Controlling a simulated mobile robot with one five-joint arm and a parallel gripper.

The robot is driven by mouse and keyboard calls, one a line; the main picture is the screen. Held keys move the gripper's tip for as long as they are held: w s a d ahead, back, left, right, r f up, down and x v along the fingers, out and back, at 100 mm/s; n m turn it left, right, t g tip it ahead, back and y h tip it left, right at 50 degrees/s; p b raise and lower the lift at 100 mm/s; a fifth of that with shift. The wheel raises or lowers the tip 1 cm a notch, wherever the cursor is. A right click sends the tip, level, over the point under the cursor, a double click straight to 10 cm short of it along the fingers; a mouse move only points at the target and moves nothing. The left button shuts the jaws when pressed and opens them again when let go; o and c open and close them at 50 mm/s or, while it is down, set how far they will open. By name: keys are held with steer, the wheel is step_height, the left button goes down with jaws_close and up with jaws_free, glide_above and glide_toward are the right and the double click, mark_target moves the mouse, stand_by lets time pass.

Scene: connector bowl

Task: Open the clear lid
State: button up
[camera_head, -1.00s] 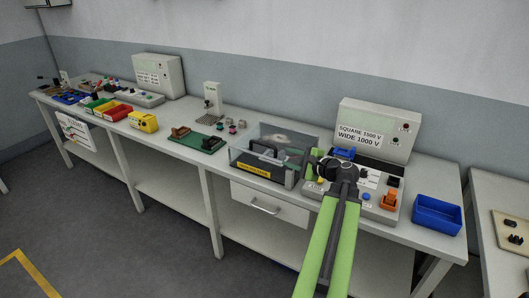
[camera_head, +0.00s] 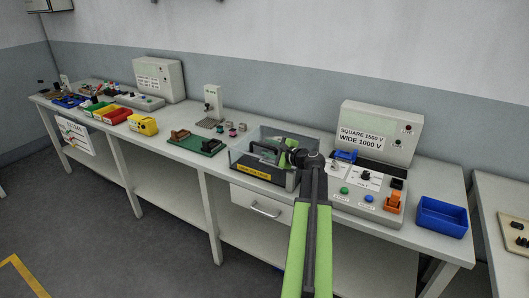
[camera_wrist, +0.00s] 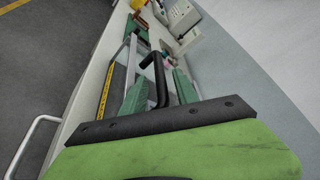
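The clear lid (camera_head: 243,142) covers a dark-based box with a yellow label (camera_head: 252,170) on its front, on the bench. A black bar handle (camera_head: 262,148) stands on the lid. My gripper (camera_head: 283,149) is at the right part of the lid, and partly hides it. In the wrist view the black handle (camera_wrist: 156,66) rises between the two green fingers of my gripper (camera_wrist: 160,88). The fingers are apart, with gaps beside the handle. The lid looks down; its right side is hidden by my arm.
A test console with buttons and an orange switch (camera_head: 394,202) stands just right of the box. A blue bin (camera_head: 441,216) is at the right bench end. A green board (camera_head: 198,144) lies left of the box.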

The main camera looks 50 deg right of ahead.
steer(key=shift+x, duration=0.75)
jaws_close()
stand_by(0.9)
